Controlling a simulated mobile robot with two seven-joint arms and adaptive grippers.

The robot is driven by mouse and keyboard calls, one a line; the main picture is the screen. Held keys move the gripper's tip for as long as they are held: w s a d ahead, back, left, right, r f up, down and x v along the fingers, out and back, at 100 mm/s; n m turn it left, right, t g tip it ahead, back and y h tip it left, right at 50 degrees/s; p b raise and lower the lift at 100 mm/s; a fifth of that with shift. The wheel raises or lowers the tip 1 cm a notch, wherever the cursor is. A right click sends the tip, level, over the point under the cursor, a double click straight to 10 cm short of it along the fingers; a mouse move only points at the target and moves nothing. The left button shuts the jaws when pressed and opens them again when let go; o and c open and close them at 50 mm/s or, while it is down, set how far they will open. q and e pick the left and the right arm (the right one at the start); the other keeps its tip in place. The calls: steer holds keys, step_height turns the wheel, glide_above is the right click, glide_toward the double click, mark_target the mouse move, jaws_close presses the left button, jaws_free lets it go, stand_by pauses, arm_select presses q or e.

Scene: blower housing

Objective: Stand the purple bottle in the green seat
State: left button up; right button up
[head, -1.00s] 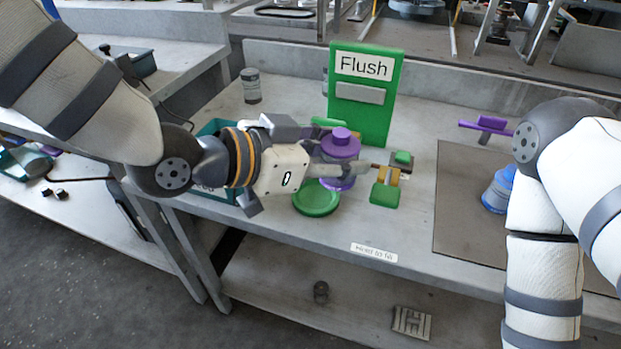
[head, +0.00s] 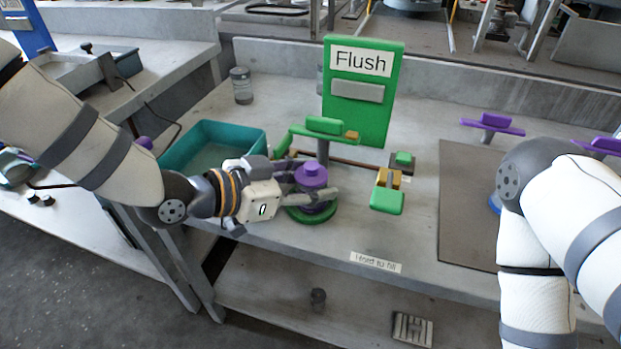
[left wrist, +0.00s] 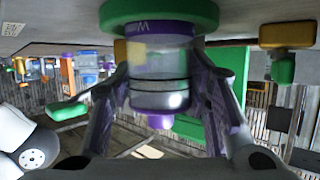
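The purple bottle (head: 312,178) is upright, with a purple cap and a clear middle. In the head view it is directly over the round green seat (head: 330,213) near the table's front edge. My left gripper (head: 312,190) comes from the left with one finger on each side of the bottle and is shut on it. The left wrist view shows the bottle (left wrist: 160,65) upside down between the fingers, its purple base against the green seat (left wrist: 158,12). I cannot tell whether it bears fully on the seat. My right gripper is not in view.
A green "Flush" panel (head: 361,118) stands behind. A post with a green-topped arm (head: 324,125) is close behind the bottle. A teal bin (head: 208,150) is at left. A green-and-yellow lever (head: 387,199) is at right, beside a brown mat (head: 463,215).

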arm_select(q)
steer(key=o, duration=0.3)
steer(key=shift+o, duration=0.2)
steer(key=shift+r, duration=0.2)
steer(key=p+v, duration=0.1)
steer(key=v, duration=1.1)
steer(key=shift+p, duration=0.4)
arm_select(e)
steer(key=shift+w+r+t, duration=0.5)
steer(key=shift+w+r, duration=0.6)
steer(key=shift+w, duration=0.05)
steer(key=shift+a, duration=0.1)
